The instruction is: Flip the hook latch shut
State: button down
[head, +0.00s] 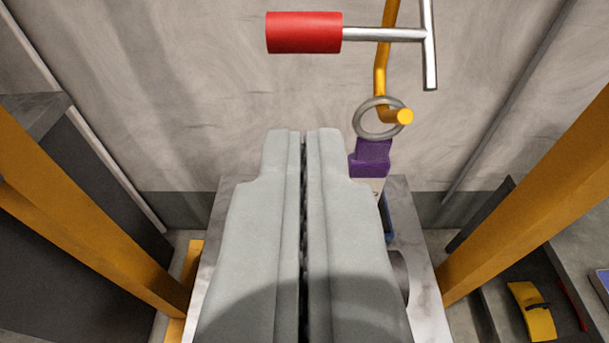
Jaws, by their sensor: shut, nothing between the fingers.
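My gripper (303,134) reaches forward from the bottom middle. Its two grey fingers lie side by side with only a thin dark seam between them, shut and empty. A bent orange rod (381,72) with a hooked lower end hangs at the upper right of the fingertips. A grey ring (363,112) is around or against its hooked end; I cannot tell which. A purple block (370,158) is just below the ring, partly hidden by my right finger. Which part is the hook latch is not clear from this view.
A red cylinder handle (303,33) on a silver rod (385,34) with a crossbar is above the fingertips. Orange posts stand at left (80,220) and right (530,205). A marbled surface (418,255) lies below the gripper. A yellow object (531,312) is at lower right.

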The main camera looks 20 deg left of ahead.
aim_at(305, 22)
jog(key=shift+s+d+f, duration=0.3)
jog(key=shift+s, duration=0.6)
jog(key=shift+s+d+f, duration=0.25)
jog(key=shift+s+d, duration=0.1)
jog(key=shift+s, duration=0.5)
jog(key=shift+s+d+f, duration=0.3)
jog(key=shift+s, duration=0.6)
jog(key=shift+a, duration=0.1)
